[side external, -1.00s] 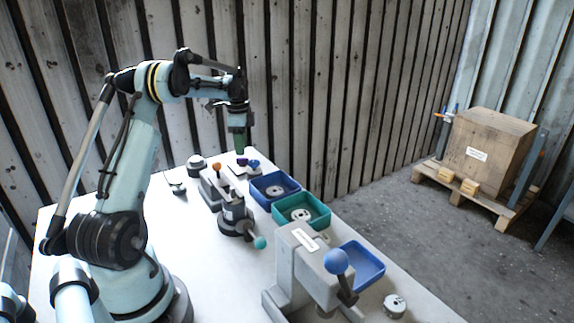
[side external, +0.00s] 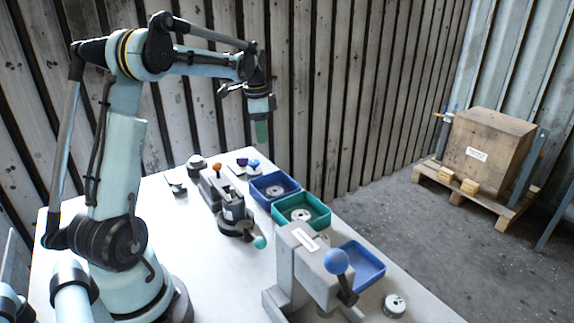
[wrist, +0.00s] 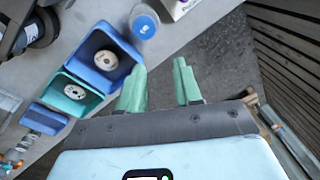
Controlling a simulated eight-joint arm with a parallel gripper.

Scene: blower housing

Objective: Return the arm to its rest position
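My gripper (side external: 262,132) hangs in the air above the far end of the white table (side external: 190,245), over its back edge, pointing down. In the wrist view its two green fingers (wrist: 160,88) stand apart with nothing between them, and floor shows in the gap. It is open and clear of every object. My arm is raised and reaches to the right.
A blue tray (side external: 288,180) and a teal tray (side external: 324,212) hold round metal parts. A grey fixture with a blue-knobbed lever (side external: 336,262), another blue tray (side external: 372,262) and a dark clamp (side external: 236,215) stand nearer. A crate (side external: 490,145) on a pallet is far right.

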